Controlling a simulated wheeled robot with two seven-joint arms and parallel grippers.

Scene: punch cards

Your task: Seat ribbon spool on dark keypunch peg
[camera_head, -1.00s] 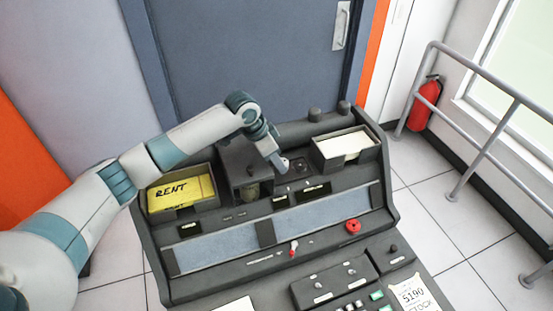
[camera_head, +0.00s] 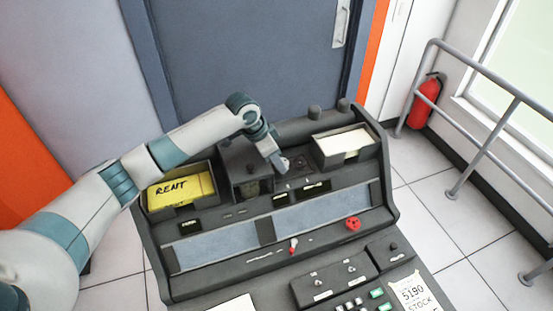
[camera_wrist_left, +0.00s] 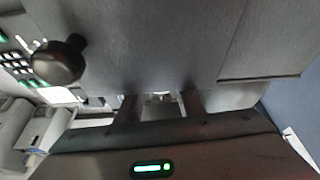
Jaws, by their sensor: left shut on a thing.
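The dark keypunch (camera_head: 215,285) stands in front of the door in the head view. My left gripper (camera_head: 281,166) points down at its upper deck, between a dark open-fronted box (camera_head: 243,160) and a card tray. In the left wrist view, the two dark fingers of my left gripper (camera_wrist_left: 158,104) are close to a grey panel. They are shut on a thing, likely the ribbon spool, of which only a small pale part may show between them. I cannot make out the peg or whether the spool touches it. My right gripper is not in view.
A round dark knob (camera_wrist_left: 59,60) stands out in the wrist view.

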